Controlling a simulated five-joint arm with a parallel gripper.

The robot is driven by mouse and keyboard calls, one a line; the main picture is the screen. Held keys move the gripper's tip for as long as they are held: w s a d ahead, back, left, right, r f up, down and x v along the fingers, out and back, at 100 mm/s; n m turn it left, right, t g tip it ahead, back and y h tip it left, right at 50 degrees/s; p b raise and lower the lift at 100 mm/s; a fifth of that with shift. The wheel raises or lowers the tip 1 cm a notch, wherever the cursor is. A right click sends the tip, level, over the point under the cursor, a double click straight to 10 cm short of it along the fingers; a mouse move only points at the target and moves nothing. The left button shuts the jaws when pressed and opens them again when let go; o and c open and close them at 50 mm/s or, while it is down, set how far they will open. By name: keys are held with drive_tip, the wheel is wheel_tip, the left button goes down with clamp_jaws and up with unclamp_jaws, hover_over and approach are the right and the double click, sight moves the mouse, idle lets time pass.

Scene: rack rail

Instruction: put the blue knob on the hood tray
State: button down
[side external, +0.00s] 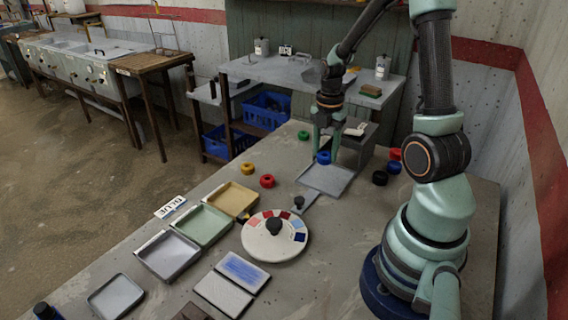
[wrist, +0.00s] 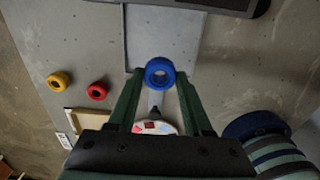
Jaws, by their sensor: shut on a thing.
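A blue knob (side external: 323,157), round like a ring, is between the fingertips of my gripper (side external: 324,150). In the wrist view the blue knob (wrist: 160,73) also sits between the two green fingers (wrist: 160,80), and my gripper is shut on it. The hood tray (side external: 325,181) is a flat pale grey plate in front of the dark hood (side external: 352,148). The knob appears over the tray's back part; I cannot tell whether it touches the plate. The plate also shows in the wrist view (wrist: 165,40). A second blue knob (side external: 394,167) lies to the right.
Yellow (side external: 247,169), red (side external: 267,181) and green (side external: 303,135) knobs lie left of the plate. Red (side external: 395,153) and black (side external: 380,178) knobs lie right. A colour dial (side external: 257,243), grey (side external: 168,255), green (side external: 203,226) and yellow (side external: 231,199) trays and a "BLUE" card (side external: 170,207) stand nearer.

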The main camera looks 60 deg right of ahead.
drive_tip(key=shift+f, duration=3.15)
drive_tip(key=shift+f, duration=0.25)
drive_tip(key=shift+c, duration=1.2)
unclamp_jaws()
drive_tip(key=shift+r, duration=0.1)
drive_tip(key=shift+r, duration=3.9)
